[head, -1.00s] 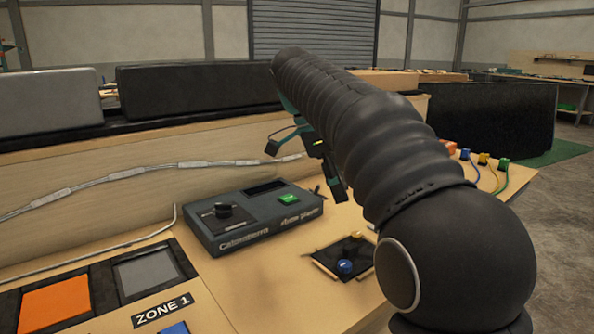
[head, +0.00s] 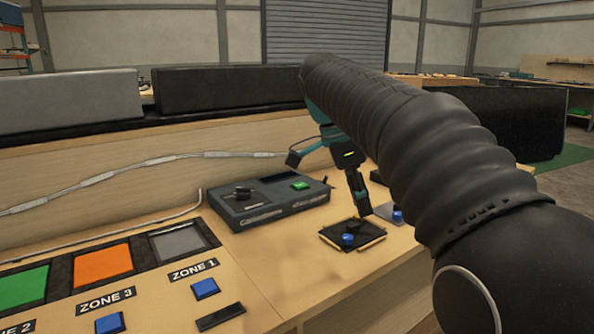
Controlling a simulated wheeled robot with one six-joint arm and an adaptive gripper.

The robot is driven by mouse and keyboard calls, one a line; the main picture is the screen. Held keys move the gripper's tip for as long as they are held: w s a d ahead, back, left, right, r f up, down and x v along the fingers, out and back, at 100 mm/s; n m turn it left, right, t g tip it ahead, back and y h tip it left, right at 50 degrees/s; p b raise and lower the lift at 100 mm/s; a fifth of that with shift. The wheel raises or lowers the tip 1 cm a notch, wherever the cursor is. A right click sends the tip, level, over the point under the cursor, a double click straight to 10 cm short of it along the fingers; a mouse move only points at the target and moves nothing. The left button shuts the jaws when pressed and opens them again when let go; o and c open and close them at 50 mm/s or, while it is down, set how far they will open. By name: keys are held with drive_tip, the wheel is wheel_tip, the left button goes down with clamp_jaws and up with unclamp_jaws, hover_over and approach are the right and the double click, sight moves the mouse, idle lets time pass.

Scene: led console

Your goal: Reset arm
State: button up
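My arm reaches in from the right in the head view, its dark sleeved links covering much of the right side. My gripper (head: 361,198) points down over the bench near a small black panel. One finger shows clearly; the sleeve and the viewing angle hide how the fingers stand to each other. The black panel (head: 372,232) carries a blue button (head: 348,239). I cannot tell whether the gripper touches anything.
A dark console (head: 265,213) with a black knob and a lit green button (head: 300,185) stands left of the gripper. Orange (head: 103,264), green (head: 22,288) and grey (head: 179,242) squares lie front left, with blue buttons (head: 205,288) before them. A cable runs along the back panel.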

drive_tip(key=s+d+f+n+t+y, duration=0.2)
drive_tip(key=s+f+n+t, duration=0.1)
drive_tip(key=s+f+n, duration=0.6)
drive_tip(key=s+d+f+n+t+y, duration=0.1)
drive_tip(key=s+d+f+n+t, duration=0.1)
drive_tip(key=s+f+n, duration=0.6)
drive_tip(key=s+f, duration=0.1)
drive_tip(key=s, duration=0.3)
drive_tip(key=shift+s+f+n+t+y, duration=0.35)
drive_tip(key=shift+n+t+y, duration=0.05)
